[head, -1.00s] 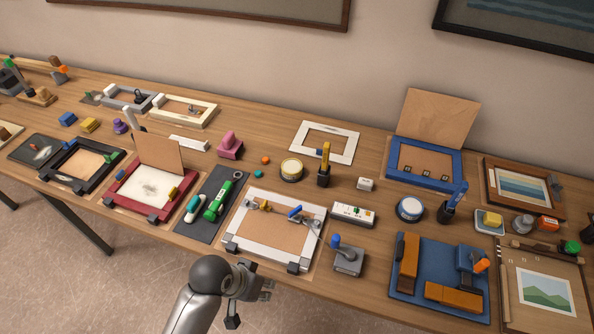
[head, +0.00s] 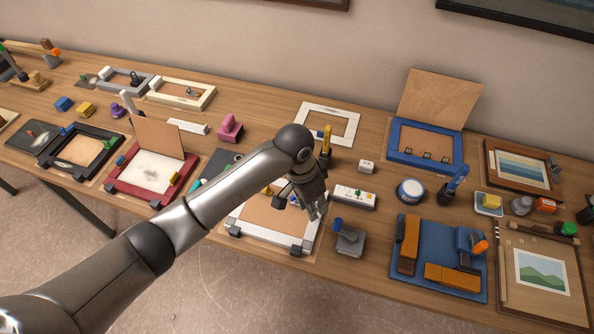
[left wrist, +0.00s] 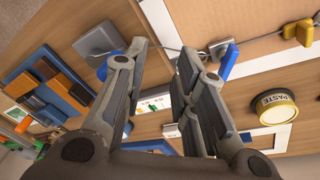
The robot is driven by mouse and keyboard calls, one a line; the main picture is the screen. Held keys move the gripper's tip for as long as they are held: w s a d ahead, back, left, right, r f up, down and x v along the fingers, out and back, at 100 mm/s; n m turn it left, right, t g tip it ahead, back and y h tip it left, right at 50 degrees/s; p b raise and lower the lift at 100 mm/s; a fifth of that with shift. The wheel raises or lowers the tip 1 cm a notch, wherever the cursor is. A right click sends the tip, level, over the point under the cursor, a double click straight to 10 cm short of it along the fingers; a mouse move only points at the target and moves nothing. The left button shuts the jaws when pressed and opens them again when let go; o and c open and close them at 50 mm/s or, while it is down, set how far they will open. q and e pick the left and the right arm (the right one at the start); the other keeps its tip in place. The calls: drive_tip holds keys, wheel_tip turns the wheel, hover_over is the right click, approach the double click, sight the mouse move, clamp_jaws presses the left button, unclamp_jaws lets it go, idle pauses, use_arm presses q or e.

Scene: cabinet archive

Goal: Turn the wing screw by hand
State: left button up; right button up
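The white frame (head: 245,237) lies on the table, largely covered by my left arm. On it, a blue wing-shaped piece (left wrist: 230,62) with a metal fitting and a yellow wing-shaped piece (left wrist: 303,32) show in the left wrist view. Which one is the wing screw, I cannot tell for sure. My left gripper (head: 312,212) is above the right side of the frame. In the left wrist view its fingers (left wrist: 164,58) are apart, with nothing held between them. The blue piece lies beyond and right of the right finger. My right gripper is not in view.
A grey block with a blue knob (head: 347,238) stands just right of the frame. A white strip box (head: 353,197) is behind it. A blue tray with brown blocks (head: 408,290) lies further right. A paste tin (left wrist: 278,108) shows in the left wrist view.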

use_arm(q)
drive_tip(key=w+a+r, duration=0.1)
drive_tip(key=w, duration=0.1)
drive_tip(key=w+a+r+y, duration=0.1)
drive_tip(key=w, duration=0.1)
drive_tip(key=w+a+r+y, duration=0.1)
drive_tip(key=w, duration=0.1)
drive_tip(key=shift+w+a, duration=0.25)
drive_tip(key=shift+w, duration=0.15)
drive_tip(key=shift+a, duration=0.1)
drive_tip(key=shift+f, duration=0.7)
wheel_tip(320, 180, down, 6)
drive_tip(key=b, duration=0.6)
drive_tip(key=shift+r, duration=0.15)
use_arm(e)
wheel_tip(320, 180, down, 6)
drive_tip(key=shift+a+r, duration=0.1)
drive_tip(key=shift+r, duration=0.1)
use_arm(q)
drive_tip(key=shift+s+f+p, duration=0.1)
drive_tip(key=shift+f+p, duration=0.2)
drive_tip(key=shift+c, duration=0.4)
